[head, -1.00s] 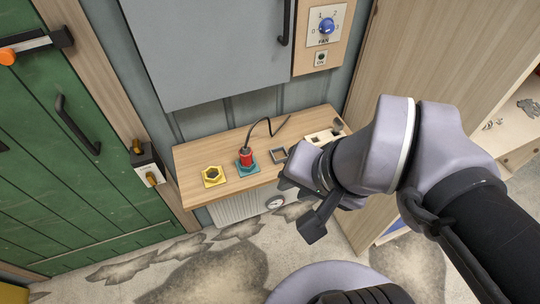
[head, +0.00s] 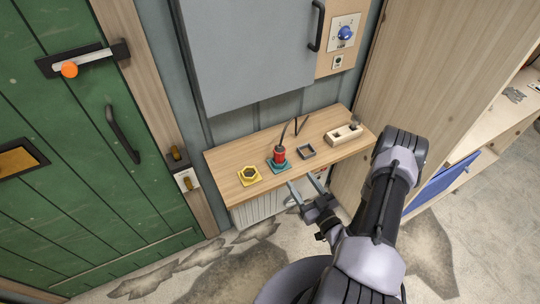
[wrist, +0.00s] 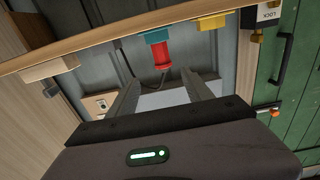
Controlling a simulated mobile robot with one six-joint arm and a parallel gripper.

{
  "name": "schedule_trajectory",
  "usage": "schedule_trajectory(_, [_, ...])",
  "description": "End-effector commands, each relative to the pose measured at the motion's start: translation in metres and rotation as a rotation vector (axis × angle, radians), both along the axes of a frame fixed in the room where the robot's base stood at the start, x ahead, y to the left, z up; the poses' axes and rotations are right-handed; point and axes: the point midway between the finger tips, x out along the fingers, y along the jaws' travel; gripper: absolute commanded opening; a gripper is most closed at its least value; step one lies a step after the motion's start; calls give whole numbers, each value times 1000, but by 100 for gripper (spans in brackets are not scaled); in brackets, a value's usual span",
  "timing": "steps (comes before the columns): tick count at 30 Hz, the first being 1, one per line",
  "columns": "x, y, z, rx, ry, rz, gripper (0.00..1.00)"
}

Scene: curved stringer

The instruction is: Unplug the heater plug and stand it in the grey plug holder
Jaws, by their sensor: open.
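The red plug (head: 280,154) stands upright in a teal square socket (head: 280,168) on the wooden shelf, with a black cord rising from its top. In the wrist view the red plug (wrist: 161,54) appears upside down beyond my fingers. A small dark grey square holder (head: 306,151) sits on the shelf to the right of the plug and looks empty. My gripper (head: 302,181) is open and empty, just in front of the shelf's front edge, below the plug and holder in the picture. Its two fingers (wrist: 162,84) are spread apart in the wrist view, touching nothing.
A yellow socket (head: 249,175) is left of the plug. A pale block with holes (head: 343,134) is at the shelf's right. A grey cabinet (head: 250,55) hangs above. A tall wooden panel (head: 410,70) bounds the right side, a green door (head: 80,200) the left.

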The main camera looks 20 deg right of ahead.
Motion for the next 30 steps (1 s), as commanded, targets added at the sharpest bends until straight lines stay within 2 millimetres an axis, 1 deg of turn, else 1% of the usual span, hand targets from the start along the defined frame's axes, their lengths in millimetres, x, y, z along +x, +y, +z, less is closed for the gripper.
schedule_trajectory(1, [16,3,-2,-7,-3,12,59])
schedule_trajectory(6, [67,6,-1,-8,-6,14,59])
schedule_trajectory(9, [88,6,-1,-7,-5,12,59])
schedule_trajectory(14, [108,7,-1,-7,-4,12,59])
schedule_trajectory(19, [142,11,-3,-8,-6,12,59])
schedule_trajectory(22, [152,11,-2,-7,-4,11,59])
schedule_trajectory(28, [153,10,-1,-5,-3,10,59])
schedule_trajectory(29, [153,10,-1,-5,-2,10,55])
schedule_trajectory(30, [153,10,-1,-6,-2,10,47])
